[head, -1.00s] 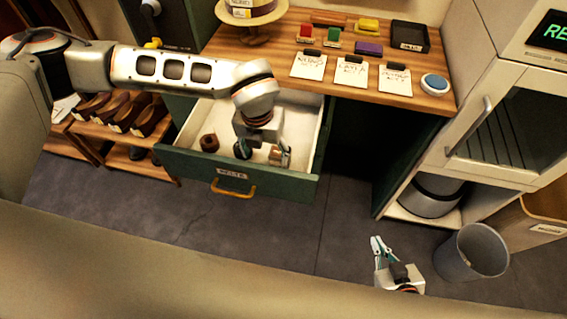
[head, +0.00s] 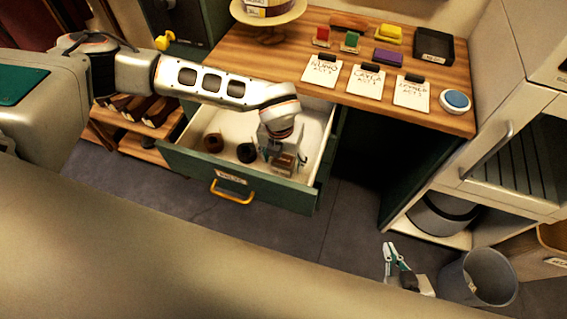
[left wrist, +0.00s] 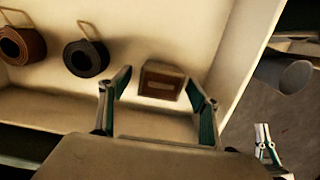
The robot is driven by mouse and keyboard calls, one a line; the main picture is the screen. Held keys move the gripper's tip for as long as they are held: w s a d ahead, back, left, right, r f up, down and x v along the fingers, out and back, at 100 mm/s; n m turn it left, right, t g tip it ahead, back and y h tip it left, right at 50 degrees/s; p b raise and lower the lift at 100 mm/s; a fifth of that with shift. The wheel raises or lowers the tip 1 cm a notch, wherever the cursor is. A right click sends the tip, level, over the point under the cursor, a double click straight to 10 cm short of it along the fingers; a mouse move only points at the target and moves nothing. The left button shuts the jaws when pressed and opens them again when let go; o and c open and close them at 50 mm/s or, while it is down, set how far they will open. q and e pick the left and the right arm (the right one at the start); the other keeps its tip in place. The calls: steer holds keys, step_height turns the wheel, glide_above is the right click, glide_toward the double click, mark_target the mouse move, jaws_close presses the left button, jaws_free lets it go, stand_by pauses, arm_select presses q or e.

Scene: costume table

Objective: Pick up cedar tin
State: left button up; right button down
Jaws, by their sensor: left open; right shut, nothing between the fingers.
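A small brown box with a pale label, which looks like the cedar tin (head: 285,164), lies in the open drawer (head: 246,188) near its right front. In the left wrist view the tin (left wrist: 161,80) sits between and just beyond my open fingers, with a gap on each side. My left gripper (head: 275,156) reaches down into the drawer from above and partly hides the tin in the head view. My right gripper (head: 391,251) is shut and empty, low over the floor at the lower right.
A brown roll (head: 213,142) and a black roll (head: 246,153) lie left of the tin in the drawer. The wooden tabletop (head: 300,50) above holds cards, coloured blocks and a black tray (head: 433,46). A grey bin (head: 478,279) stands right of my right gripper.

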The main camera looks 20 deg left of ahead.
mark_target(283, 159)
arm_select(q)
steer(key=shift+w+d+f, duration=0.1)
steer(key=shift+f, duration=0.55)
steer(key=c, duration=1.2)
steer(key=shift+r, duration=0.15)
steer(key=shift+c, duration=0.2)
step_height(283, 159, up, 20)
steer(key=s+a+m+g, duration=0.1)
steer(key=a+m, duration=0.4)
steer(key=m, duration=1.2)
steer(key=s+a+r+m+g, duration=0.1)
steer(key=a+m, duration=0.4)
steer(key=m, duration=1.3)
steer(key=shift+a+m+g, duration=0.15)
steer(key=shift+m+g, duration=0.15)
steer(key=shift+g, duration=0.1)
